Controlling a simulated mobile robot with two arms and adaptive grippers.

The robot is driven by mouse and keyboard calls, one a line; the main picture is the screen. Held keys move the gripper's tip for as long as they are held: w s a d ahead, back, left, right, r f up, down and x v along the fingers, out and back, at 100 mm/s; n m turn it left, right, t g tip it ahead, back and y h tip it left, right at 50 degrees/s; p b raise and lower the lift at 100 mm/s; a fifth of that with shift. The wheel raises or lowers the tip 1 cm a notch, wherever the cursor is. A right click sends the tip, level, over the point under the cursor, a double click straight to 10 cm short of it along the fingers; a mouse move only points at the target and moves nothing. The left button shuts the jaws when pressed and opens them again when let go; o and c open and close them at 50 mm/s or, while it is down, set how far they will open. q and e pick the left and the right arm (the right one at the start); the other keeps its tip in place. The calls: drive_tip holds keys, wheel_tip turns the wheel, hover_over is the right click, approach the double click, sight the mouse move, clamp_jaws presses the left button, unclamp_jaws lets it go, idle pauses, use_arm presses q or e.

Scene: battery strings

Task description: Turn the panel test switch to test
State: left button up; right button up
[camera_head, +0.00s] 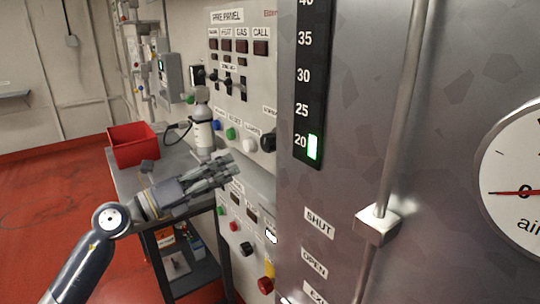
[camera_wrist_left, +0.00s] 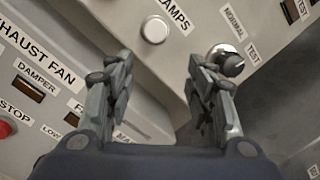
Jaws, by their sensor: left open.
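The panel test switch is a dark round knob (camera_head: 268,142) on the pale fire panel (camera_head: 228,17), partly cut off by the metal cabinet edge in the head view. In the left wrist view the knob (camera_wrist_left: 228,62) sits beside the labels NORMAL and TEST, just right of the right finger's tip. My left gripper (camera_head: 230,170) is in front of the panel, below and left of the knob. It is open, and its two fingers (camera_wrist_left: 160,62) are apart with nothing between them. The knob is outside the fingers. My right gripper is not in view.
A white LAMPS button (camera_wrist_left: 155,30) lies ahead between the fingers. A steel cabinet (camera_head: 345,130) with a vertical rod (camera_head: 400,110) stands close on the right. A grey table (camera_head: 130,180) holds a red bin (camera_head: 133,150) and a white cylinder (camera_head: 203,135).

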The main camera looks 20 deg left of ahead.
sight(265, 143)
use_arm(q)
drive_tip(key=s+d+r+m+g+b, duration=0.15)
drive_tip(key=s+d+r+m, duration=0.25)
drive_tip(key=s+r+m, duration=0.45)
drive_tip(key=shift+m+y, duration=0.35)
drive_tip(key=shift+y, duration=0.15)
drive_tip(key=p+x, duration=0.4)
drive_tip(key=x, duration=0.6)
drive_tip(key=shift+w+p, duration=0.3)
drive_tip(key=shift+w+d, duration=0.3)
drive_tip(key=shift+w, duration=0.1)
drive_tip(key=shift+f, duration=0.1)
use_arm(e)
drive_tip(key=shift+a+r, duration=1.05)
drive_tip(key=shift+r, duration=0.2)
use_arm(q)
drive_tip(key=c, duration=1.1)
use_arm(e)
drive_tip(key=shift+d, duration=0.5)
